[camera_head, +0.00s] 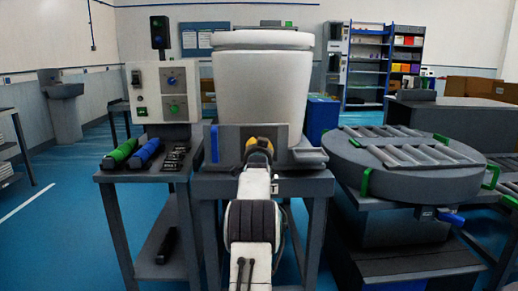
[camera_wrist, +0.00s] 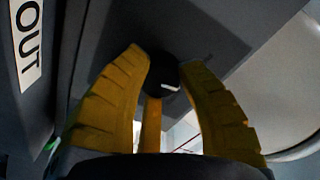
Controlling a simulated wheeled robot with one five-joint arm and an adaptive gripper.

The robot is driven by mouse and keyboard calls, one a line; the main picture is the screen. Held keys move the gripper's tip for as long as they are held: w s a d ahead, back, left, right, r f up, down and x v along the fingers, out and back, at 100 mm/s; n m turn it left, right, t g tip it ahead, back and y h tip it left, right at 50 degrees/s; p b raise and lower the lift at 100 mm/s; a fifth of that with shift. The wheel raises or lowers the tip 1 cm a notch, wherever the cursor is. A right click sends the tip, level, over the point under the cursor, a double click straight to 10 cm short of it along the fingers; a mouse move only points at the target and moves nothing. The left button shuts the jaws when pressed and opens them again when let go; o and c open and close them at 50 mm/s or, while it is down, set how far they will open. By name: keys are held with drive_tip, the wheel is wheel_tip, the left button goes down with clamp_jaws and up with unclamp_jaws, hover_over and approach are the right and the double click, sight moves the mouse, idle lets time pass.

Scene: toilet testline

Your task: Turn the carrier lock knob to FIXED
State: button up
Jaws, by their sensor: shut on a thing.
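The carrier lock knob (camera_wrist: 161,74) is a dark round knob with a small white mark, seen in the wrist view. It sits on a dark grey carrier face. My gripper (camera_wrist: 167,60) has its yellow fingers on either side of the knob and is shut on it. In the head view my gripper (camera_head: 258,146) is at the front of the grey carrier (camera_head: 228,141), below a white ceramic piece (camera_head: 262,85), and hides the knob. No FIXED label can be read. A white "OUT" label (camera_wrist: 27,45) shows at the left of the wrist view.
A control box (camera_head: 165,92) with knobs stands at the left behind green (camera_head: 120,153) and blue (camera_head: 146,152) grips. A round grey roller table (camera_head: 410,165) with green clamps is close at the right. Open blue floor lies further left.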

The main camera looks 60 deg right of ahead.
drive_tip(key=shift+r, duration=0.15)
drive_tip(key=o, duration=1.2)
drive_tip(key=shift+s+a, duration=0.1)
drive_tip(key=shift+a, duration=0.05)
drive_tip(key=shift+v, duration=5.85)
